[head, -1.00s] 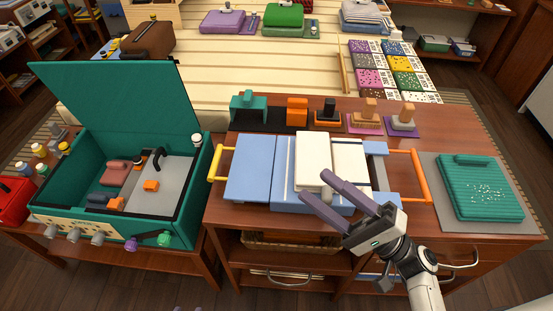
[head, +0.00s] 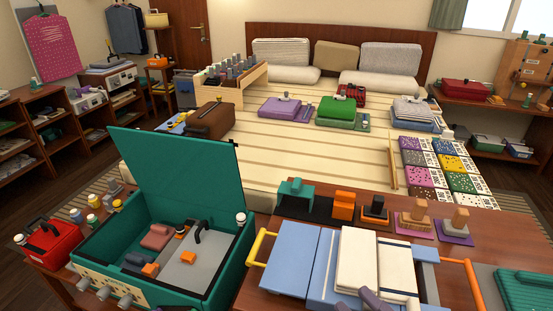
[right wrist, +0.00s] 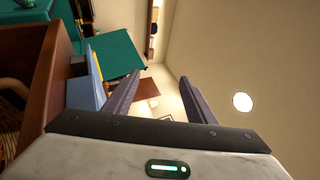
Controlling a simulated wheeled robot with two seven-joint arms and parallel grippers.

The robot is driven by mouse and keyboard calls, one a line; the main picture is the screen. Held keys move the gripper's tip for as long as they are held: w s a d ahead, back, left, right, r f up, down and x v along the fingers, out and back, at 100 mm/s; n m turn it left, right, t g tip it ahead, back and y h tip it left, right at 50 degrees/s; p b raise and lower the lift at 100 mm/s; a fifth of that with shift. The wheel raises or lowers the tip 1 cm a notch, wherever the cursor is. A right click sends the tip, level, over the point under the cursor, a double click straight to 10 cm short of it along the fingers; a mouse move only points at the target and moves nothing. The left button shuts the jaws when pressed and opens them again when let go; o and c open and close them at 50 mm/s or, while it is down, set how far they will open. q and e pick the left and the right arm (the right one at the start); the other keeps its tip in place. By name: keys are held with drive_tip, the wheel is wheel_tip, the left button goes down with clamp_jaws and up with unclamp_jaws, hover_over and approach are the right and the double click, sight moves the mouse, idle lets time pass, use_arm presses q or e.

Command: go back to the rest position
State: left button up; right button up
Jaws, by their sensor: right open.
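My right gripper (head: 358,301) shows only as purple fingertips at the bottom edge of the head view, in front of the folded white cloth (head: 358,258). In the right wrist view its two fingers (right wrist: 161,77) are apart with nothing between them. The folding board (head: 290,258) lies on the wooden table with light blue panels, a yellow handle at left and an orange one at right. The white cloth rests on it. I cannot make out my left gripper in the head view.
An open teal case (head: 182,170) with small items stands left of the board. Stamps, including a teal one (head: 295,190), line the table's back edge. Patterned cards (head: 415,160) lie on the bed behind. In the wrist view a wooden edge (right wrist: 62,70) is close at left.

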drive_tip(key=s+a+f+n+g+h, duration=0.6)
drive_tip(key=s+a+f+n+g, duration=0.1)
drive_tip(key=s+f+n+g, duration=0.5)
drive_tip(key=s+d+r+h, duration=0.2)
drive_tip(key=d+r+h, duration=0.1)
drive_tip(key=d+h, duration=0.35)
drive_tip(key=s+d+r+h, duration=0.2)
drive_tip(key=s+d+h, duration=0.1)
drive_tip(key=d+h, duration=0.3)
drive_tip(key=w+a+f+t+y, duration=0.1)
drive_tip(key=w+a+f+t, duration=0.1)
drive_tip(key=f, duration=0.4)
drive_tip(key=w+a+f+t+y, duration=0.2)
drive_tip(key=f+t, duration=0.1)
drive_tip(key=f, duration=0.3)
drive_tip(key=shift+a+f+n+t, duration=0.2)
drive_tip(key=shift+a+n+t, duration=0.1)
drive_tip(key=shift+a, duration=0.05)
